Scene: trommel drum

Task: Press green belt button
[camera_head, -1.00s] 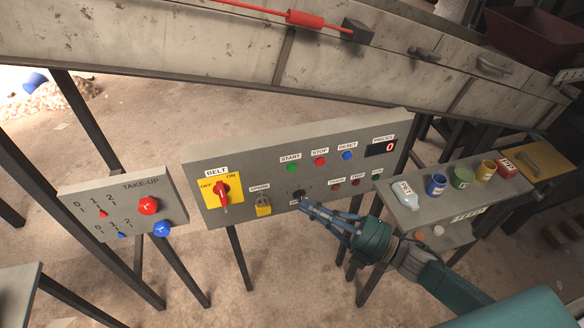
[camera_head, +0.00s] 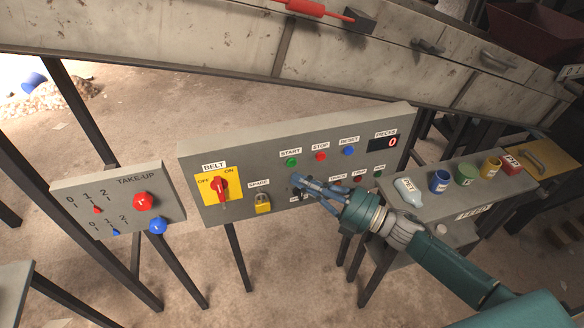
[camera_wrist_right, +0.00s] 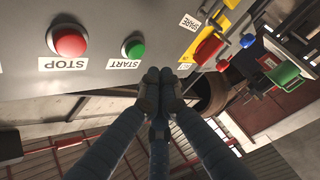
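The green button (camera_head: 291,162) under the START label is on the grey control panel (camera_head: 225,150), left of the red STOP button (camera_head: 321,156). My right gripper (camera_head: 297,180) is in front of the panel, just below the green button and apart from it. In the right wrist view its fingers (camera_wrist_right: 158,78) are together at the tips with nothing between them. There the green button (camera_wrist_right: 134,47) is above and left of the fingertips, with the red STOP button (camera_wrist_right: 70,41) further left. My left gripper is not in view.
The blue RESET button (camera_head: 348,151) is right of STOP. A shelf with small containers (camera_head: 440,182) stands right. The conveyor side runs behind the panel.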

